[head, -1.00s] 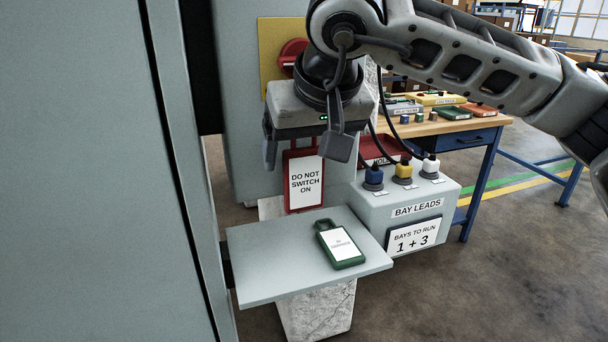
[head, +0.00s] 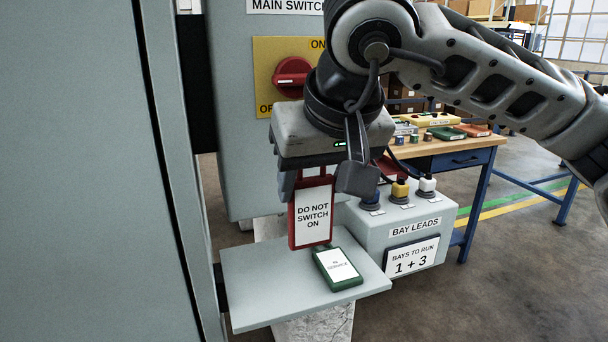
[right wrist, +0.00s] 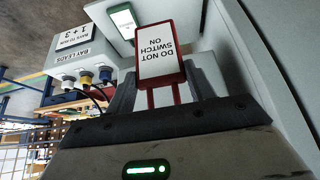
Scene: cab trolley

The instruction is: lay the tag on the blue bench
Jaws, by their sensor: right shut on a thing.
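The red-framed tag (head: 313,213) reads "DO NOT SWITCH ON". My right gripper (head: 320,182) is shut on its upper loop, and the tag hangs upright over the back of a small grey shelf. In the right wrist view the tag (right wrist: 160,55) shows upside down between the fingers (right wrist: 160,92). The blue bench (head: 462,146) has a wooden top and blue legs. It stands at the back right, well away from the tag, and my right arm covers part of it. My left gripper is not in view.
A green tag (head: 338,268) lies on the grey shelf (head: 255,290). The grey BAY LEADS box (head: 415,227) with coloured plugs stands between shelf and bench. Yellow, green and orange-red items crowd the bench top. A red main switch (head: 292,77) is behind my gripper.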

